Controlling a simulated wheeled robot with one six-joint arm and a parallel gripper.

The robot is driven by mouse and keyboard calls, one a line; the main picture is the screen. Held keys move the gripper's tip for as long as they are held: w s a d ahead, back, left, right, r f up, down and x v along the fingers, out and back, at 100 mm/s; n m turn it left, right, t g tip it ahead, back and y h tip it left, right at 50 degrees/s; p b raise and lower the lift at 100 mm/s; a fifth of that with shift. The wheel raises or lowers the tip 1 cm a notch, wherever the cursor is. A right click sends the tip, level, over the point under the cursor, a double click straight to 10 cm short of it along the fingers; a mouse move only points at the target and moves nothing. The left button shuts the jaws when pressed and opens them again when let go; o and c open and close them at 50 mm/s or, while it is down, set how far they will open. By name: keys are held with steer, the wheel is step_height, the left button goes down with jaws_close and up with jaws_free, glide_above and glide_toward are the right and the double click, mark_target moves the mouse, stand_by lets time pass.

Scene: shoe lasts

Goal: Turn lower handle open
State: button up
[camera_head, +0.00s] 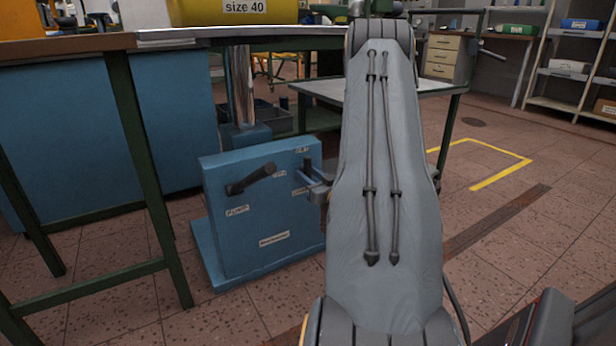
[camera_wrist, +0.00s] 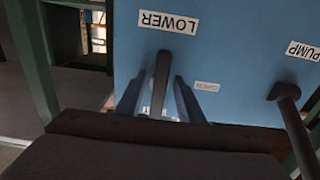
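The lower handle is a slim dark grey lever on the blue pump box (camera_head: 262,222). In the wrist view, the lower handle (camera_wrist: 160,84) points roughly up and down the picture, below an upside-down "LOWER" label (camera_wrist: 168,22). My gripper (camera_wrist: 158,95) has one finger on each side of the handle, with visible gaps between handle and fingers; it is open. In the head view, my gripper (camera_head: 318,188) is at the right part of the box face, and my forearm hides the box's right side. The handle is partly covered there.
The pump handle (camera_head: 250,179), a dark bar, sticks out of the box left of my gripper; it also shows in the wrist view (camera_wrist: 287,98). A workbench with a dark green leg (camera_head: 150,180) stands to the left. The tiled floor at right is open.

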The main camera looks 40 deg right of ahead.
jaws_close()
